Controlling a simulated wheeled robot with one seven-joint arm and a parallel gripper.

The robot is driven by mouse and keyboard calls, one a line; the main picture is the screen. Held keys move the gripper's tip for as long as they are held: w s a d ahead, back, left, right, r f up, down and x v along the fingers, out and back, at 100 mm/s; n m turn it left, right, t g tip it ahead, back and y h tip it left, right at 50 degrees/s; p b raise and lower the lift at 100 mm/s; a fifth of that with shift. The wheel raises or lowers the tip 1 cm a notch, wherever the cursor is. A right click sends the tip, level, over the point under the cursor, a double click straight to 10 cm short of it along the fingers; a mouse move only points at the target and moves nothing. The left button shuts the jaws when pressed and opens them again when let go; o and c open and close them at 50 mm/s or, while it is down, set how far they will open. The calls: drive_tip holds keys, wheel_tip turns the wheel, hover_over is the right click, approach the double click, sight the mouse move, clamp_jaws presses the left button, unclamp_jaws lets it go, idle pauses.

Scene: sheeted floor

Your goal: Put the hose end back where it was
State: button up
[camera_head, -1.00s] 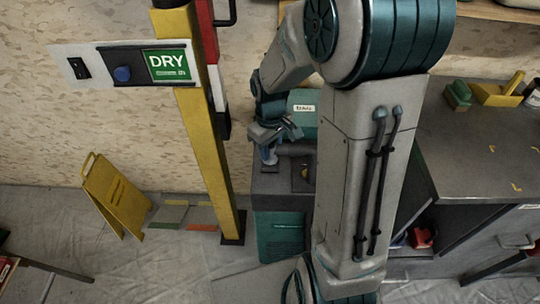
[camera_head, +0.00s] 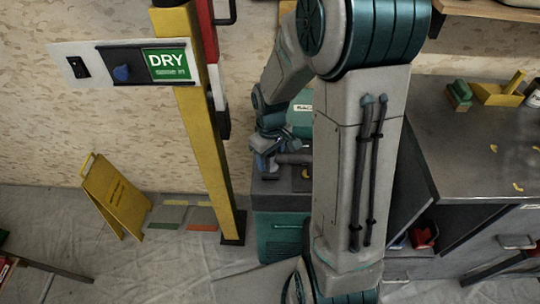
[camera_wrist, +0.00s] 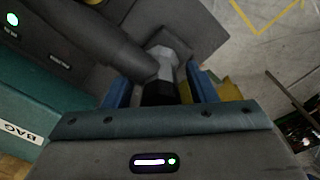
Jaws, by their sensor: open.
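My gripper (camera_head: 266,156) is open, low over the grey top of a teal machine (camera_head: 280,236). In the wrist view its two blue fingers (camera_wrist: 158,88) stand apart, one on each side of a dark fitting. A thick dark grey hose (camera_wrist: 112,38) comes in from the upper left and its end meets a lighter grey fitting (camera_wrist: 168,62) on the machine. Whether the hose end is seated there I cannot tell. In the head view a short dark piece of hose (camera_head: 294,158) shows beside the gripper; my arm hides the rest.
A yellow post (camera_head: 210,130) with a DRY sign (camera_head: 166,65) stands left of the machine. A yellow folding floor sign (camera_head: 115,196) is further left. A grey workbench (camera_head: 470,150) is at right. Sheeted floor between the floor sign and front edge is clear.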

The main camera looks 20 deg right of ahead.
wheel_tip(320, 180, up, 12)
drive_tip(key=shift+r+p, duration=0.15)
drive_tip(key=shift+p, duration=0.5)
drive_tip(key=shift+s+r, duration=0.3)
drive_tip(key=s+r+m+t, duration=0.2)
drive_tip(key=s+r+m, duration=0.2)
drive_tip(key=s, duration=0.9)
drive_tip(key=shift+a+m+t, duration=0.15)
drive_tip(key=shift+m+t, duration=0.15)
drive_tip(key=shift+m, duration=0.5)
